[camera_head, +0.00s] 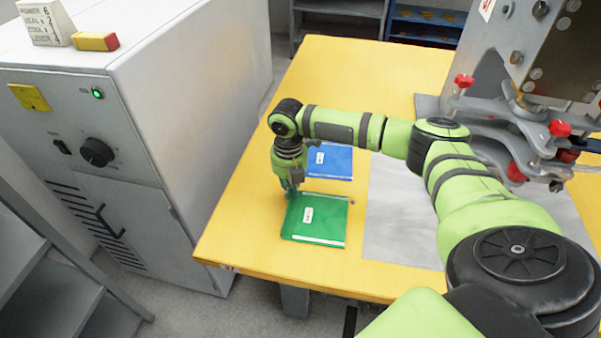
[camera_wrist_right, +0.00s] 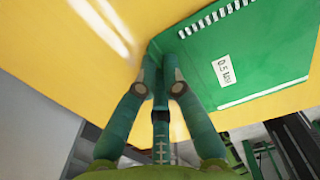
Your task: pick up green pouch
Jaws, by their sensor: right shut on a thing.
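The green pouch (camera_head: 316,219) is flat, with a white label and a pale strip along its near edge. It lies at the left part of the yellow table (camera_head: 240,230), or just above it; I cannot tell which. My right gripper (camera_head: 291,191) is at the pouch's far left corner. In the right wrist view, the fingertips of the right gripper (camera_wrist_right: 160,72) are closed together on a corner of the green pouch (camera_wrist_right: 262,75). The fingers hide the gripped corner. My left gripper is in neither view.
A blue pouch (camera_head: 334,163) lies just behind the green one, partly hidden by my right arm. A grey mat (camera_head: 395,220) lies to the right, under a machine with red clamps (camera_head: 540,125). A grey cabinet (camera_head: 150,110) stands left of the table.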

